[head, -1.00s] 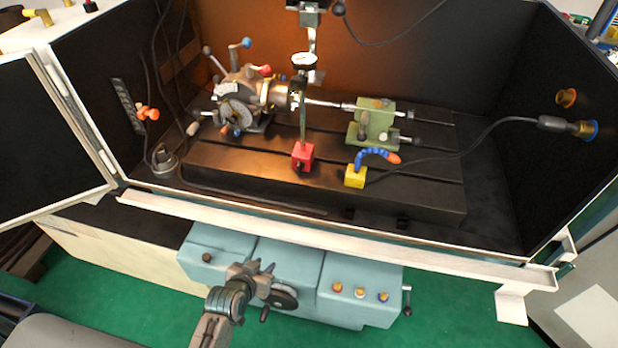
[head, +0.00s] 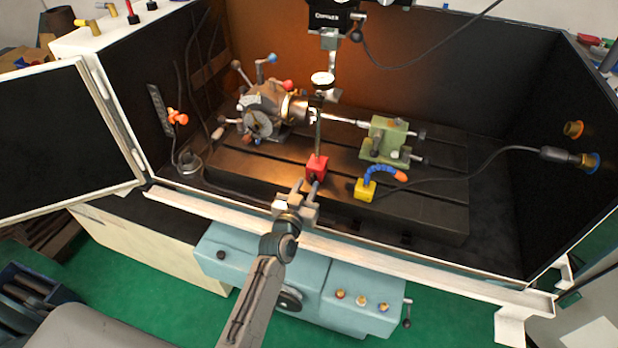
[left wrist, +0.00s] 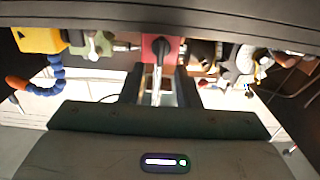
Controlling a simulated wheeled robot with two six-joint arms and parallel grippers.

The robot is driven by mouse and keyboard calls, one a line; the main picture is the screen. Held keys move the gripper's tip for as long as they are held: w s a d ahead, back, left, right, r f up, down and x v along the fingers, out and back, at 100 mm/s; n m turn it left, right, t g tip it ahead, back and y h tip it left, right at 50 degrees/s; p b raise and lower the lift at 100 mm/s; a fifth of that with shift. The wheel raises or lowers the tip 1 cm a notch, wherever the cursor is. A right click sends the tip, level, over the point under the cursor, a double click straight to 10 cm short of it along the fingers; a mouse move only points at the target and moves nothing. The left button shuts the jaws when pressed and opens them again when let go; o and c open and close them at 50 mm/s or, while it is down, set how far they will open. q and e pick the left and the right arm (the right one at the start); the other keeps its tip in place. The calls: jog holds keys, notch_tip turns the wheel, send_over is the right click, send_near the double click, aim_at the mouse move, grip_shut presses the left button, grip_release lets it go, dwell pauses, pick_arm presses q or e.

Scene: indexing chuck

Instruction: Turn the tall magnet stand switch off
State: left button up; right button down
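The tall magnet stand has a red block base (head: 317,168) at the front edge of the dark machine table. Its thin upright post carries a round dial gauge (head: 322,80). In the left wrist view the red base (left wrist: 174,48) shows upside down, with a dark round switch (left wrist: 160,46) on its face. My left gripper (head: 306,184) is just in front of and below the red base, fingers pointing at it. In the left wrist view its two fingers (left wrist: 159,88) stand apart, with nothing held between them. Which way the switch is turned I cannot tell. My right gripper is not in view.
A yellow block (head: 365,190) with a blue hose and orange nozzle stands right of the red base. The indexing head (head: 265,110) is behind left, and a green tailstock (head: 384,140) behind right. A pale front rail (head: 400,265) crosses below the table.

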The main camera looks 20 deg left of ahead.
aim_at(312, 178)
pick_arm(q)
jog(key=shift+w, duration=1.15)
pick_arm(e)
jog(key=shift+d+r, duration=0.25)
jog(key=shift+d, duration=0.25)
pick_arm(q)
grip_shut()
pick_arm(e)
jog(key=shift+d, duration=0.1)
